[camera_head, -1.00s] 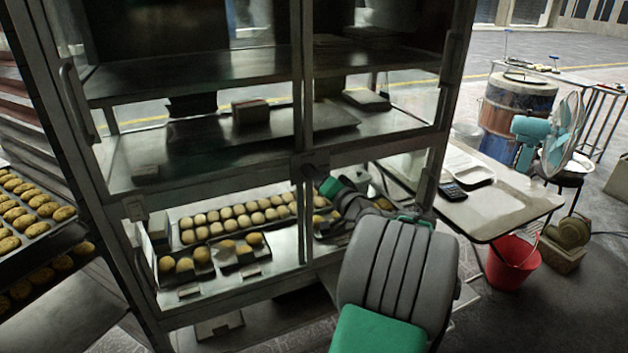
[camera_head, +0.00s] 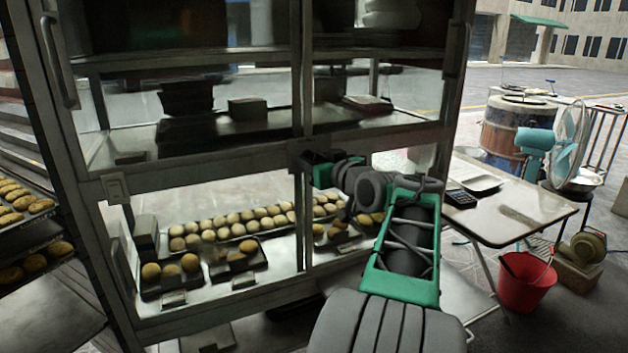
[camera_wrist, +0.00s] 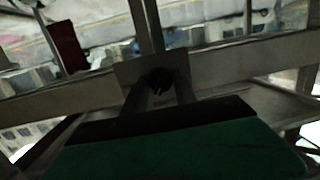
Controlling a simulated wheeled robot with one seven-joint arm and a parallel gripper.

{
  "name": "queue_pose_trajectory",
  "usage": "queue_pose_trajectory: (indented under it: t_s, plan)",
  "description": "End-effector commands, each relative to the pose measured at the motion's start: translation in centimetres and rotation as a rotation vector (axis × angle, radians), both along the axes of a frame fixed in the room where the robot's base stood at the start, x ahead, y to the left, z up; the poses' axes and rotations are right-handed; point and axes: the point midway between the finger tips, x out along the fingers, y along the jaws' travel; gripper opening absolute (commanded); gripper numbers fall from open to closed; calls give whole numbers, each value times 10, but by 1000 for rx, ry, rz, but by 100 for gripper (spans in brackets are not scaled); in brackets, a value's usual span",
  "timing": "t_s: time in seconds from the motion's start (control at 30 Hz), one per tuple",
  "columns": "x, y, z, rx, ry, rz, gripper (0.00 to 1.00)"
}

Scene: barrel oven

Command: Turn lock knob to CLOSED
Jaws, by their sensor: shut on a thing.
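The lock knob (camera_wrist: 163,78) is a small dark round part on a grey square plate (camera_wrist: 128,72), where the cabinet's middle post meets the crossbar. In the wrist view my gripper (camera_wrist: 160,90) has one finger on each side of the knob and is shut on it. In the head view my gripper (camera_head: 318,168) reaches the cabinet front (camera_head: 220,160) from the right, and its dark body hides the knob. I cannot read the knob's angle or its markings.
Behind the glass are trays of round buns (camera_head: 240,225). A folding table (camera_head: 520,215) with a calculator (camera_head: 460,198) stands to the right, near a red bucket (camera_head: 525,282) and a fan (camera_head: 570,150). Bun trays (camera_head: 30,205) stand at the left.

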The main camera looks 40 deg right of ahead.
Motion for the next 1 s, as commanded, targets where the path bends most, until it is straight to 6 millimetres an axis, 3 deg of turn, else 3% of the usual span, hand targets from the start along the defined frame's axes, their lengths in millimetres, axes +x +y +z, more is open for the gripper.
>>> queue_pose_trajectory:
  t_s: [0.03, 0.5, 1.0]
  plan:
    - [0, 1, -8, -44, 11, 1, 0]
    - [1, 1, -5, -418, 127, 1, 0]
    - [1, 1, 0, -566, 173, 2, 0]
